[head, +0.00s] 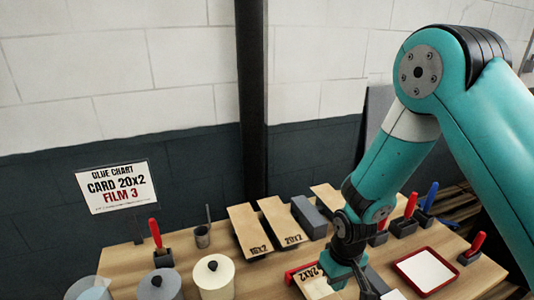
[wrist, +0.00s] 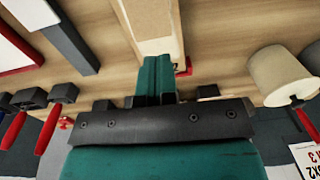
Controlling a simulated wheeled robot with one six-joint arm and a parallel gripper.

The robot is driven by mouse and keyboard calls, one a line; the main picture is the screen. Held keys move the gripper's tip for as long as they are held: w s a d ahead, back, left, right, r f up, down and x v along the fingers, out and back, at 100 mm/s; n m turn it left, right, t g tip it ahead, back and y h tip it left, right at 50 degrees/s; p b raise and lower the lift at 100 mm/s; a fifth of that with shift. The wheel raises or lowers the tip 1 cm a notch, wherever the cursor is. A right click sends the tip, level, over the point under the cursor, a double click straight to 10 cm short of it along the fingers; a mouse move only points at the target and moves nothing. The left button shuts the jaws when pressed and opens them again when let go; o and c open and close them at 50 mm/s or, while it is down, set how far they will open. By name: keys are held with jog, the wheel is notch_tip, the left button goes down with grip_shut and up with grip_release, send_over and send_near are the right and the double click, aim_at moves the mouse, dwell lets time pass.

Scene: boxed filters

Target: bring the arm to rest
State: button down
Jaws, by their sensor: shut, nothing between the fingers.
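My teal arm (head: 400,165) reaches down from the right in the head view, bent at the elbow, over the wooden table (head: 130,258). My gripper (head: 362,288) is low above the table's front, beside a tan box marked 24x2 (head: 315,287), and partly hides what lies behind it. In the wrist view, my gripper's two teal fingers (wrist: 156,72) are pressed together with nothing between them. A pale, tan-edged box (wrist: 150,22) lies just beyond the fingertips. I cannot tell whether the fingers touch it.
Tan boxes marked 16x2 (head: 248,232) and 20x2 (head: 281,225) and a grey block (head: 309,217) lie at the middle back. Lidded canisters (head: 213,278) stand front left. A red tray (head: 401,263) and handled tools (head: 410,205) are right. A sign (head: 117,187) stands back left.

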jog(key=s+a+r+n+y+b, duration=0.1)
jog(key=s+a+r+b, duration=0.15)
jog(key=r, duration=0.35)
jog(key=s+a+r+y+b, duration=0.1)
jog(key=s+r+b, duration=0.1)
jog(key=s+r, duration=0.35)
jog(key=s+r+n+y+b, duration=0.1)
jog(key=s+r+n+b, duration=0.1)
jog(key=s+r, duration=0.5)
jog(key=s+b, duration=0.1)
jog(key=s, duration=0.2)
jog(key=shift+s+a+r+y+b, duration=0.15)
jog(key=shift+r+y+b, duration=0.05)
jog(key=shift+y+b, duration=0.1)
